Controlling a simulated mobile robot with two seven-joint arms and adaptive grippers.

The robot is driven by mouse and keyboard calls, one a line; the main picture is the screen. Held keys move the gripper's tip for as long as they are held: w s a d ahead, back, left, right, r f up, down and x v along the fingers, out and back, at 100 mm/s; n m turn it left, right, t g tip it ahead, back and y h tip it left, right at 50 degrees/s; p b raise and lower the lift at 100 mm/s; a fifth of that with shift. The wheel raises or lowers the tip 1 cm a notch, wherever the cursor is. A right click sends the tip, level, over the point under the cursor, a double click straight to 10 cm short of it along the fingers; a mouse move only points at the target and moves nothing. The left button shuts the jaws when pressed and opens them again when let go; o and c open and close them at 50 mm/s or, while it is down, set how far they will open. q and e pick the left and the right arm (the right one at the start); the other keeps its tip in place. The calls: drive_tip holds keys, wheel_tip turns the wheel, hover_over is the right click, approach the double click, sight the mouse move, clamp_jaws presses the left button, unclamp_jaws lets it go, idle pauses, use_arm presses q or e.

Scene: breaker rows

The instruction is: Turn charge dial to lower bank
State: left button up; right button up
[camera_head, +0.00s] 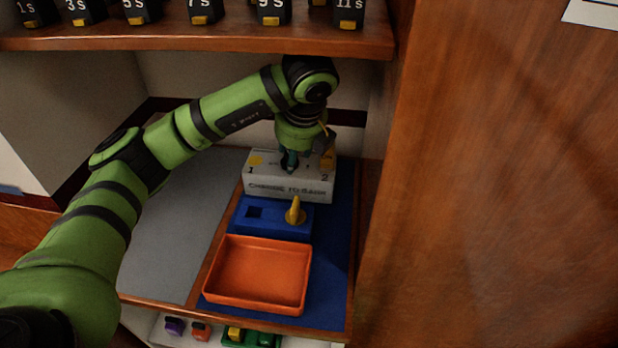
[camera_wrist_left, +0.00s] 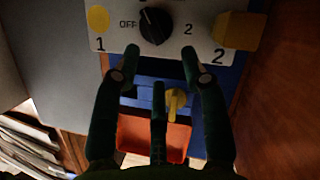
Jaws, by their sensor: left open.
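The charge dial (camera_wrist_left: 155,25) is a round black knob on a pale grey box (camera_head: 290,188) lettered as a charge-to-bank unit. In the left wrist view, "OFF" stands left of the dial and "2" right of it. I cannot clearly tell where its pointer aims. In the head view my gripper covers most of the dial. My left gripper (camera_head: 293,160) is over the box's top, close to the dial. In the left wrist view its dark green fingers (camera_wrist_left: 155,60) are spread and empty, with the dial beyond the tips. My right gripper is out of view.
A yellow block (camera_wrist_left: 239,30) stands at the box's right end, a yellow disc (camera_wrist_left: 98,18) at its left. In front lie a blue block with a yellow lever (camera_head: 295,212) and an orange tray (camera_head: 258,273). A shelf (camera_head: 200,40) overhangs; a wooden panel (camera_head: 490,180) closes the right.

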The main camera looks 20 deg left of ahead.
use_arm(q)
drive_tip(key=s+d, duration=0.6)
drive_tip(key=shift+s+d, duration=0.35)
drive_tip(key=shift+s, duration=0.05)
